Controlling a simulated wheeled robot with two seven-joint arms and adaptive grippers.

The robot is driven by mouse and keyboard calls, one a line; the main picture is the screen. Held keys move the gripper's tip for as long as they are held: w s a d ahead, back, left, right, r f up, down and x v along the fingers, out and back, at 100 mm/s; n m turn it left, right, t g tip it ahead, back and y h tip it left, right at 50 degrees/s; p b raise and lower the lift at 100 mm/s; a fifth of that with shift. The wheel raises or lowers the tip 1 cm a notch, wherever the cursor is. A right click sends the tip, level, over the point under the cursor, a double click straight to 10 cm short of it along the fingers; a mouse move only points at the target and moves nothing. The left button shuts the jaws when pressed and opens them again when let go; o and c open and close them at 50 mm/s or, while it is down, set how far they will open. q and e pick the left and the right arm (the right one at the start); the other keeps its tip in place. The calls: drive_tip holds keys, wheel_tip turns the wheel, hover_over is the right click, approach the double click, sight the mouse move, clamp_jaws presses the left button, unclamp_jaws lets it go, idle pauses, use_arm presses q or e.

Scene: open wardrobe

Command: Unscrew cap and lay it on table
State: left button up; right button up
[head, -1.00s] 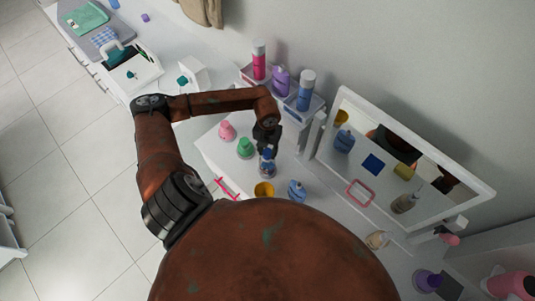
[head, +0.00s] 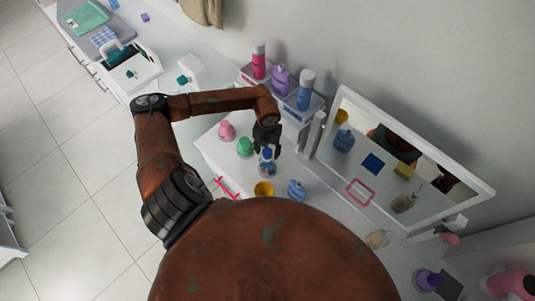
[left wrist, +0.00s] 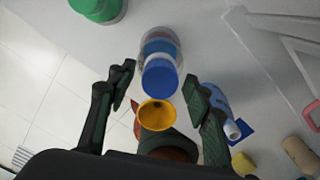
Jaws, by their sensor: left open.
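A clear bottle (head: 266,168) with a blue cap (head: 266,155) stands on the white table (head: 217,158). In the left wrist view the blue cap (left wrist: 160,78) faces me, with the bottle body (left wrist: 160,42) behind it. My left gripper (head: 267,147) is right at the cap in the head view. Its fingers (left wrist: 159,76) are spread, one on each side of the cap, with visible gaps in the left wrist view. I cannot tell how far above the cap the fingertips are. My right gripper is not in view.
Pink (head: 227,131) and green (head: 245,147) bottles stand left of the capped bottle. A yellow cup (head: 264,189) and a blue bottle (head: 297,190) stand near it. A mirror (head: 396,158) and a shelf of bottles (head: 297,113) stand behind. The table's left part is bare.

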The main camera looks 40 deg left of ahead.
use_arm(q)
drive_tip(key=m+b, duration=0.2)
drive_tip(key=m, duration=0.1)
drive_tip(key=shift+f, duration=0.2)
drive_tip(key=m+b, duration=0.3)
drive_tip(key=m, duration=0.2)
drive_tip(key=m+b, duration=0.4)
drive_tip(key=m, duration=0.2)
drive_tip(key=shift+m, duration=0.4)
drive_tip(key=shift+r+m+b, duration=0.2)
drive_tip(key=shift+m+b, duration=0.25)
drive_tip(key=shift+m, duration=0.75)
drive_tip(key=shift+c, duration=0.5)
